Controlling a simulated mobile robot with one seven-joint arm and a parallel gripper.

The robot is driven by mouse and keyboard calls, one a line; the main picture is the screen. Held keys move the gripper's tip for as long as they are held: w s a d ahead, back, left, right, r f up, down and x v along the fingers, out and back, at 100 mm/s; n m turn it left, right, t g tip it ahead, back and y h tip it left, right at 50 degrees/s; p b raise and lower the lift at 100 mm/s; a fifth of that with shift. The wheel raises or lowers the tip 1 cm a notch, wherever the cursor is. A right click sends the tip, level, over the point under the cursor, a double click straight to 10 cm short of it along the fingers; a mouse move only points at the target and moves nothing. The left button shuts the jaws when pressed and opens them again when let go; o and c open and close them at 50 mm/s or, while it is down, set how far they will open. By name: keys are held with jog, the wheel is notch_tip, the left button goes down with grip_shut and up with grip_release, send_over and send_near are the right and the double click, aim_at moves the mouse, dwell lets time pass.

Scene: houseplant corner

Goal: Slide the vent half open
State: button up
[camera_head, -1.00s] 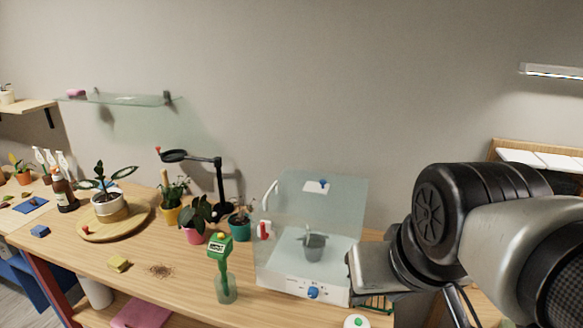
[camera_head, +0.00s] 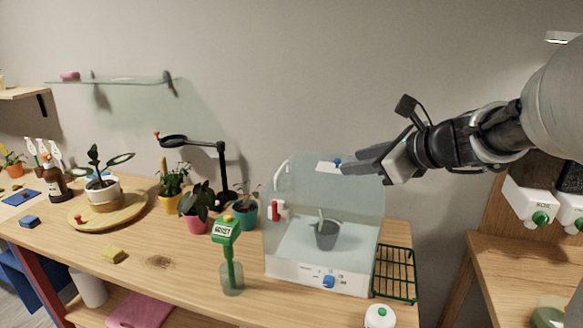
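The clear propagator box (camera_head: 277,240) stands on the table with its clear lid over a white base. My gripper (camera_head: 352,167) reaches in from the right, at or just beside the knob. I cannot tell whether it touches the knob. The fingers are seen side-on and overlap, so their gap is hidden. A dark grey pot (camera_head: 326,236) is inside the box.
A green wire rack (camera_head: 396,272) lies right of the box. A green moisture meter (camera_head: 227,240) stands in a glass in front at left. Potted plants and a black magnifier lamp (camera_head: 220,170) stand behind at left. A white round-topped container (camera_head: 380,316) is at the front edge.

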jog(key=w+d+f+m+t, duration=0.1)
jog(key=w+d+m+t, duration=0.15)
jog(key=d+m, duration=0.35)
jog(key=b, duration=0.1)
send_near(339, 160)
jog(key=shift+n+g, duration=0.35)
jog(key=shift+n, duration=0.05)
jog(key=x, duration=0.7)
jog(key=shift+w+a+r, duration=0.15)
jog(key=shift+w, duration=0.2)
jog(key=shift+c, duration=0.3)
grip_shut()
